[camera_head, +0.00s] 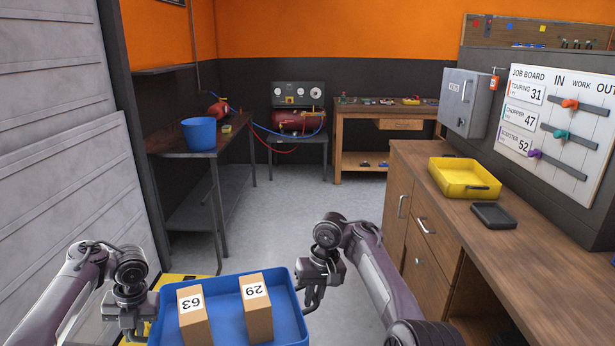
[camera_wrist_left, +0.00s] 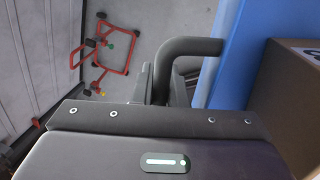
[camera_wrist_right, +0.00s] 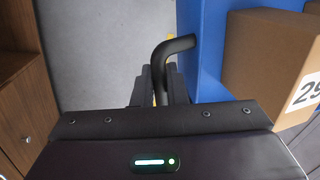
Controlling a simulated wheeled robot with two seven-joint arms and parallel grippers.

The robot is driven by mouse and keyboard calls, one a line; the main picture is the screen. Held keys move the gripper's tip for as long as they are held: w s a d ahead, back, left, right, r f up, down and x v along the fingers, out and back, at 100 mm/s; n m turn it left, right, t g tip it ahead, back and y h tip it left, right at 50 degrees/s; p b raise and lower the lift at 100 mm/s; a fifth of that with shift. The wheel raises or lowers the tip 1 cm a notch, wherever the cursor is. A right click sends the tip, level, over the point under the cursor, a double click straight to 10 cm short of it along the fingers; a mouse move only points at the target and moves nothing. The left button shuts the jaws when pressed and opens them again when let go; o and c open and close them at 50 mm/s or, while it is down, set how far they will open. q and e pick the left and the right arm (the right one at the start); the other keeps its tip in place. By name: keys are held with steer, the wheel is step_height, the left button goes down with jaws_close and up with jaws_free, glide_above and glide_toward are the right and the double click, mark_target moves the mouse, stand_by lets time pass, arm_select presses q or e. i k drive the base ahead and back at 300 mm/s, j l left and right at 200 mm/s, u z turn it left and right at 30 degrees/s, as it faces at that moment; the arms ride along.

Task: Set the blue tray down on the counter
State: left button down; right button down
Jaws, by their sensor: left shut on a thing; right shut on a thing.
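The blue tray (camera_head: 232,316) is held up in front of me at the bottom of the head view, over the floor. It carries two cardboard boxes, one marked 63 (camera_head: 193,318) and one marked 29 (camera_head: 257,308). My left gripper (camera_head: 146,318) is shut on the tray's left side, at a dark handle (camera_wrist_left: 190,48). My right gripper (camera_head: 308,300) is shut on its right side, at another dark handle (camera_wrist_right: 172,48). The wooden counter (camera_head: 545,262) runs along the right side, apart from the tray.
On the counter are a yellow bin (camera_head: 463,180) and a small black tray (camera_head: 494,215). A blue bucket (camera_head: 199,134) stands on a side table at the left. A red stand (camera_wrist_left: 105,50) is on the floor in the left wrist view. The middle floor is clear.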

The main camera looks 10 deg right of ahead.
mark_target(594, 321)
steer(key=i+u, duration=0.35)
steer(key=i, duration=0.3)
steer(key=i+u, duration=0.35)
steer(key=i, duration=0.9)
steer(key=i+j+z, duration=0.1)
steer(key=i, duration=0.45)
steer(key=z, duration=3.85)
steer(key=i+z, duration=0.3)
steer(key=i, duration=1.2)
